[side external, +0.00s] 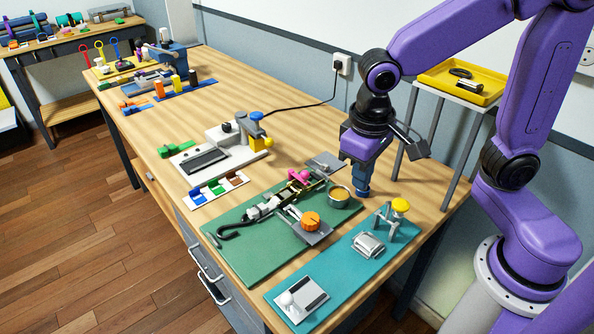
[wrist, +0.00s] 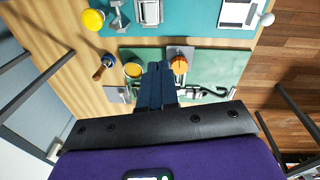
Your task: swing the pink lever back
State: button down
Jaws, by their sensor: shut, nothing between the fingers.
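The pink lever (side external: 300,176) is part of a metal ratchet strap mechanism on the green board (side external: 240,252). It sits near the board's back edge in the side view. In the wrist view my fingers hide that spot, and I cannot make out the lever there. A strap with a dark hook (side external: 229,230) runs from the mechanism toward the front left. My gripper (side external: 362,190) is shut and empty, pointing down to the right of the lever and apart from it. Its blue fingers also show in the wrist view (wrist: 157,68).
A round tin (side external: 340,196) and an orange knob (side external: 310,221) stand close to the lever. A teal board (side external: 335,277) with a yellow-knobbed clamp (side external: 399,206) lies to the right. A yellow tray (side external: 462,84) on a stand rises behind my gripper.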

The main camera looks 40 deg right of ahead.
jog(key=w+a+f+m+h, duration=0.1)
jog(key=w+a+m, duration=0.1)
jog(key=w+m, duration=0.6)
jog(key=w+a+f+m+h, duration=0.1)
jog(key=w+a+f+m, duration=0.1)
jog(key=w+m, duration=0.7)
jog(key=shift+w+f+m, duration=0.2)
jog(key=shift+w+m, duration=0.1)
jog(key=shift+w, duration=0.95)
jog(key=shift+f, duration=0.1)
send_near(298, 175)
jog(key=s+a+f, duration=0.1)
jog(key=s+a, duration=0.1)
jog(key=a, duration=0.1)
jog(key=s+a+f, duration=0.1)
jog(key=s+a, duration=0.1)
jog(key=shift+f, duration=0.3)
jog(key=d, duration=0.2)
jog(key=f, duration=0.1)
jog(key=shift+w+d+f, duration=0.1)
jog(key=shift+w+d, duration=0.2)
jog(key=shift+d, duration=0.1)
jog(key=shift+w+d+f, duration=0.1)
jog(key=shift+d, duration=0.5)
